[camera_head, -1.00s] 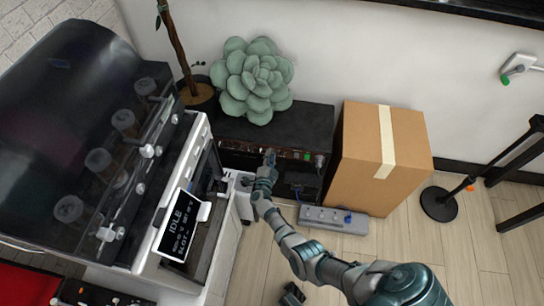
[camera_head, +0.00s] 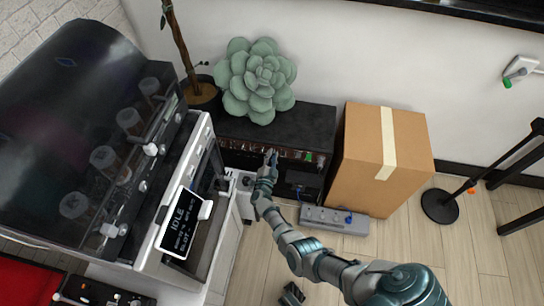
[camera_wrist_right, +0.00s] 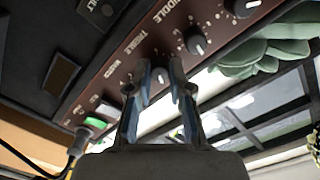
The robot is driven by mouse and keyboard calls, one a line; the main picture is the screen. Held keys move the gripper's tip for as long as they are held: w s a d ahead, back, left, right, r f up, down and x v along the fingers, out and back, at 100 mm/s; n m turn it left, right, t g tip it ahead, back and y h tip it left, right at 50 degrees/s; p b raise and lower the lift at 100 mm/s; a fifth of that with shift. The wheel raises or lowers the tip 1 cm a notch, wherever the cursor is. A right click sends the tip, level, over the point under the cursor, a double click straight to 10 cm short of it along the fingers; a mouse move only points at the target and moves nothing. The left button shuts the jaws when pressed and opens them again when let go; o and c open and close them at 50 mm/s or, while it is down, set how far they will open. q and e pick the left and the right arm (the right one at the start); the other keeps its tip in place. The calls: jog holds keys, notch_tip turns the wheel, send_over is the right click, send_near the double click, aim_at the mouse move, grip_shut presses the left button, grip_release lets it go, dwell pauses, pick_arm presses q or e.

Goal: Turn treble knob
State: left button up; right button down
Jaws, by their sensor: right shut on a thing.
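The amplifier (camera_head: 283,121) is a black box against the wall with a reddish-brown control panel on its front. In the right wrist view the panel (camera_wrist_right: 165,37) carries a row of dark knobs with white labels. The treble knob (camera_wrist_right: 158,74), below the TREBLE lettering, sits between the fingers of my right gripper (camera_wrist_right: 158,82). The right gripper is shut on it; the fingers hide part of it. In the head view my right gripper (camera_head: 270,158) reaches the panel front. A dark jointed piece at the bottom edge may be my left gripper (camera_head: 291,294); its jaws are unclear.
A succulent (camera_head: 254,80) stands on the amplifier. A cardboard box (camera_head: 372,160) stands to its right, with a grey power strip (camera_head: 333,218) in front. A machine with an IDLE screen (camera_head: 184,223) is close on the left.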

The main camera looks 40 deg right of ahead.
jog(key=c, duration=1.1)
grip_release()
jog(key=shift+a+f, duration=0.3)
jog(key=shift+f, duration=0.25)
jog(key=shift+o, duration=0.2)
jog(key=shift+d+r, duration=0.1)
jog(key=shift+r, duration=0.25)
jog(key=v, duration=1.2)
jog(key=shift+c, duration=0.3)
